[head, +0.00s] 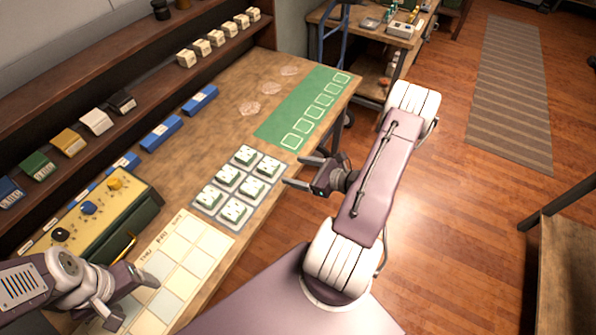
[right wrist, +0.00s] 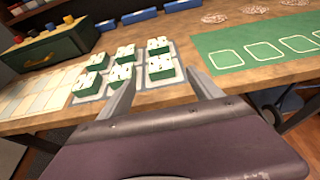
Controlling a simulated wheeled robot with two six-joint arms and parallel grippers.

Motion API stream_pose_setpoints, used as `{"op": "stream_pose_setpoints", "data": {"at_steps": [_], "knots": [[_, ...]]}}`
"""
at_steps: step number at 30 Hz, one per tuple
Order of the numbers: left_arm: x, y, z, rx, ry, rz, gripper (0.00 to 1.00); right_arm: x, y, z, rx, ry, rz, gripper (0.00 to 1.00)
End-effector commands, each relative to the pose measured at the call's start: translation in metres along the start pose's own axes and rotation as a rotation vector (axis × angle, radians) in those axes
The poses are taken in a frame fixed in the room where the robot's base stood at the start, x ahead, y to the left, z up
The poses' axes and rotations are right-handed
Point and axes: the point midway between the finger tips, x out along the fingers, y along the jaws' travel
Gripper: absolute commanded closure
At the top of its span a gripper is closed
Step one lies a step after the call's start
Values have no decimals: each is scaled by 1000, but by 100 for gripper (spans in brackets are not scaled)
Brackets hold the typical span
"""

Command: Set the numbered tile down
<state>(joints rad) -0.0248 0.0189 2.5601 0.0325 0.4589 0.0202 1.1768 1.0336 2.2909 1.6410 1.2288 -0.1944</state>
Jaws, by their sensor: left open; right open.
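Several white-topped green tiles with dark marks (head: 243,155) stand in two rows on a grey tray (head: 204,210) on the bench; the marks are too small to read. They also show in the right wrist view (right wrist: 124,54). A green mat (head: 293,112) with a row of empty outlined squares lies beyond the tray; it is at the right in the right wrist view (right wrist: 222,60). My right gripper (head: 295,171) is open and empty at the bench edge, just right of the tray. My left gripper (head: 137,303) is open over the pale gridded sheet, with no tile visible in it.
The pale gridded sheet (head: 192,250) lies near the front. A yellow-topped box with knobs (head: 109,204) stands left of it. Blue blocks (head: 161,133) line the shelf side. Pale round patches (head: 249,108) lie beyond. The bench's right edge drops to open floor.

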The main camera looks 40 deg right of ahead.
Motion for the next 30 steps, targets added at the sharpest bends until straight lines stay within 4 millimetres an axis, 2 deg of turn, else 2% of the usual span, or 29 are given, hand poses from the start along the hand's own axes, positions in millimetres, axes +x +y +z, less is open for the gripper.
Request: {"op": "stream_pose_setpoints", "data": {"at_steps": [3,5,8,10,12,14,15,17,18,21,25,30], "knots": [[0,0,0,0,0,0,26,-1,2,1,-4,1,7,26],[0,0,0,0,0,0,26,2,10,6,-31,9,50,26],[0,0,0,0,0,0,26,13,61,23,-179,56,276,26],[0,0,0,0,0,0,26,11,119,32,-390,125,550,26],[0,0,0,0,0,0,26,-8,170,28,-667,211,838,26],[0,0,0,0,0,0,26,-30,193,21,-947,282,1060,26],[0,0,0,0,0,0,26,-44,198,17,-1152,322,1187,26],[0,0,0,0,0,0,26,-56,195,16,-1467,364,1333,26],[0,0,0,0,0,0,26,-57,189,20,-1669,377,1398,26],[0,0,0,0,0,0,26,-50,177,38,-2080,369,1469,26],[0,0,0,0,0,0,26,-40,173,56,-2340,340,1472,26],[0,0,0,0,0,0,26,-38,172,58,-2371,336,1472,26]]}}
